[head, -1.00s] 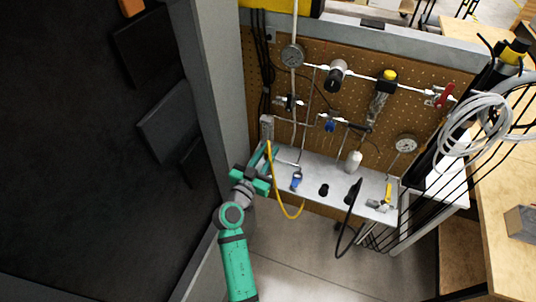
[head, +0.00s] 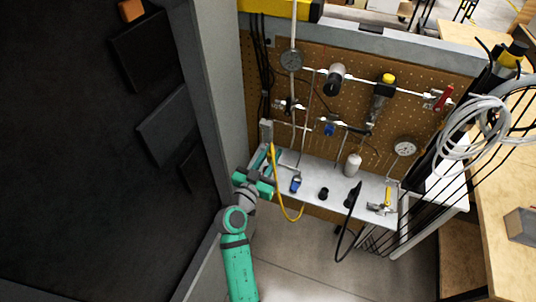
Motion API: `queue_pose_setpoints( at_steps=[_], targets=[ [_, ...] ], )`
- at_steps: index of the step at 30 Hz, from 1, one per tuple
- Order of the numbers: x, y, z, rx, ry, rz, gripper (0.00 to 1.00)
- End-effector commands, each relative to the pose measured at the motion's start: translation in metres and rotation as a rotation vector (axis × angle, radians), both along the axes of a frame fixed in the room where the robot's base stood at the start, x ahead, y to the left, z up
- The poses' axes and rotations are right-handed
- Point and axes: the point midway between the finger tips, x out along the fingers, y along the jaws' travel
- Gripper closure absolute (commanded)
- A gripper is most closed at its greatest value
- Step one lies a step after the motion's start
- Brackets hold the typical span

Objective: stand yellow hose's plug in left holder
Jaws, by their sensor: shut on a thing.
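My gripper (head: 267,159) is at the left end of the grey shelf, shut on the upper end of the yellow hose (head: 281,204). The hose hangs from the fingers in a loop below the shelf's front edge and comes back up toward the shelf. Its plug is too small and covered by the fingers to make out. A round black holder (head: 323,193) on the shelf looks empty. A black hose (head: 340,240) rises to a second black piece (head: 351,196) to its right. I cannot tell surely which is the left holder.
The shelf (head: 337,184) also bears a blue fitting (head: 296,184), a white bottle (head: 353,164) and a yellow-handled tool (head: 387,198). A pegboard (head: 430,73) with pipes and gauges stands behind. A grey post (head: 200,80) is close on the left.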

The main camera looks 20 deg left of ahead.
Motion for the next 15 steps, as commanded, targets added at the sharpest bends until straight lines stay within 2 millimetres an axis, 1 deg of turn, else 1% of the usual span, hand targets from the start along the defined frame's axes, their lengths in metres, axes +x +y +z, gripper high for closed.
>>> queue_pose_setpoints(
  at_steps=[1, 15],
  targets=[
    [-0.001, -0.006, 0.002, 0.000, 0.000, -0.002, 1.00],
    [-0.011, -0.051, 0.016, 0.000, 0.000, -0.002, 1.00]
  ],
)
